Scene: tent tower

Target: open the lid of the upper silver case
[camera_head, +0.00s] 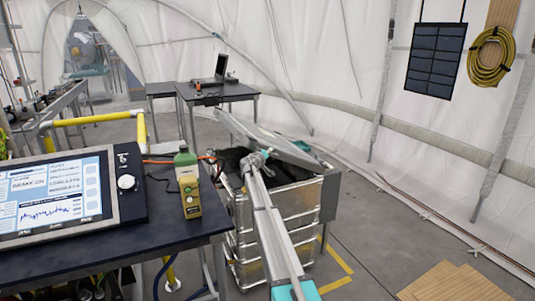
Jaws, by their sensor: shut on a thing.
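The upper silver case (304,206) tops a stack of silver cases in the middle of the view. Its lid (291,150) is raised and tilted, leaving a gap above the dark interior (234,160). My gripper (257,160) is at the lid's near edge, shut on it. My arm reaches up from the bottom of the view and covers part of the case's front. The fingertips are small and partly hidden, so the exact hold on the edge is unclear.
A table with a laptop (217,68) is behind. Open grey floor (375,235) lies to the right, with wooden boards (455,283) at lower right.

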